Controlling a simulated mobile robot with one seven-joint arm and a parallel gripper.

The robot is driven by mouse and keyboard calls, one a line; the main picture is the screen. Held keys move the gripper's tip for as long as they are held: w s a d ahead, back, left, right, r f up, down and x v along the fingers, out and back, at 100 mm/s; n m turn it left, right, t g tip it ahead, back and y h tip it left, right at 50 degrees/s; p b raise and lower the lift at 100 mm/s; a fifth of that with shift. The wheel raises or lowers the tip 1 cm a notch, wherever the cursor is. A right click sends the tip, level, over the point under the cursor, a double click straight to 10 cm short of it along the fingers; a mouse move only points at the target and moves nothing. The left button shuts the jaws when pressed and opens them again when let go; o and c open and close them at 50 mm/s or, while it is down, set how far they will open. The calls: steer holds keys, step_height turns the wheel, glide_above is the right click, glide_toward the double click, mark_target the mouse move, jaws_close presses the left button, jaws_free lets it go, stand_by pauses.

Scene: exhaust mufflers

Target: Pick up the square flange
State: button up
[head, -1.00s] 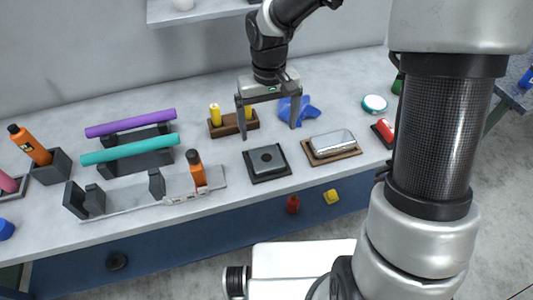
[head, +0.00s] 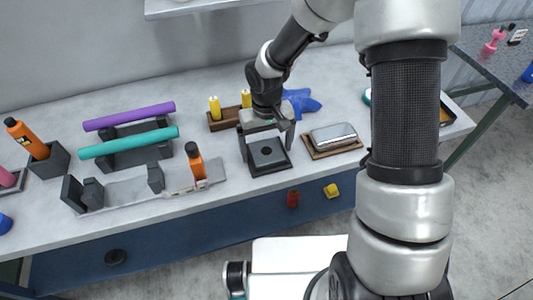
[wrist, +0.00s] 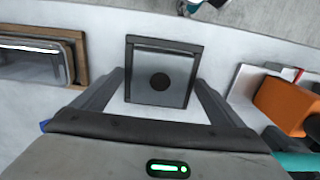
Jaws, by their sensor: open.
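The square flange (head: 267,153) is a dark grey square plate with a round hole in its middle. It lies in a shallow black tray (head: 272,169) on the grey workbench. In the wrist view the flange (wrist: 160,82) shows ahead of the fingertips, centred between the two fingers. My gripper (head: 267,152) is open and empty, pointing down above the flange with a finger towards each side of it. The wrist view shows the open gripper (wrist: 160,90) too. The height of the fingertips over the flange is hard to tell.
A silver muffler box (head: 333,136) lies on a wooden tray right of the flange. An orange bottle (head: 195,161) stands on a grey fixture to the left. Yellow cylinders (head: 215,108) in a wooden holder and a blue part (head: 300,101) lie behind. The bench's front edge is close.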

steer(key=c, duration=1.6)
steer(key=shift+c, duration=0.2)
steer(key=shift+r, duration=0.15)
